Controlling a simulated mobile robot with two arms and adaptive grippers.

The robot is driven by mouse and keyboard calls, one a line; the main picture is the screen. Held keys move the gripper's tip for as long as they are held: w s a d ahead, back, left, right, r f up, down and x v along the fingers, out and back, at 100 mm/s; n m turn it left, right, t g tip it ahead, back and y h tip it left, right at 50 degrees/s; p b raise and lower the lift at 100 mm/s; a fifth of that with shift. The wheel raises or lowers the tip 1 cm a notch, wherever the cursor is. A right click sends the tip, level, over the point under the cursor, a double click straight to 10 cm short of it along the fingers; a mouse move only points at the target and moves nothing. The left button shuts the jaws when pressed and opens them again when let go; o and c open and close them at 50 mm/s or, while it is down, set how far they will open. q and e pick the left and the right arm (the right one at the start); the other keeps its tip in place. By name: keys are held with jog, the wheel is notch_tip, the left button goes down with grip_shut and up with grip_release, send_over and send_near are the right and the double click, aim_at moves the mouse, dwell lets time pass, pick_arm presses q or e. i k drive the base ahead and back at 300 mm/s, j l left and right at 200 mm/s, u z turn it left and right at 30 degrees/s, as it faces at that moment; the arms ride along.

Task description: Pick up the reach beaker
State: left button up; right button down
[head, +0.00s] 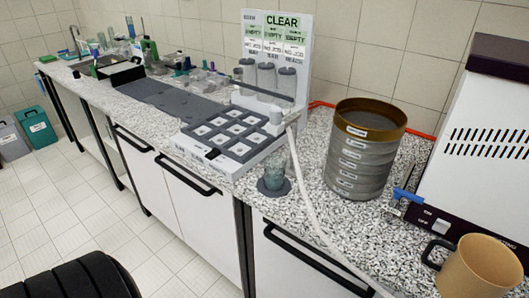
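A small clear glass beaker (275,176) stands upright near the counter's front edge. It rests on a dark round pad (272,190), and its contents are too small to make out. No label on it can be read, so I cannot confirm that it is the reach beaker. Neither of my grippers shows in the head view, and nothing is seen touching the beaker.
A white hose (304,190) runs down just right of the beaker. A sieve stack (361,160), a tan mug (481,267) and a white machine (480,115) stand farther right. A compartment tray (190,151) and dispenser panel (281,30) are behind and left.

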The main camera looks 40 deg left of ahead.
aim_at(274, 164)
jog(key=u, duration=1.2)
jog(key=z, duration=1.6)
jog(key=u, duration=1.6)
jog(key=z, duration=0.3)
jog(key=i+j+z, duration=0.15)
jog(key=j+z, duration=0.2)
jog(key=j, duration=0.2)
jog(key=j+z, duration=0.4)
jog(key=j, duration=0.15)
jog(key=i+j, duration=0.05)
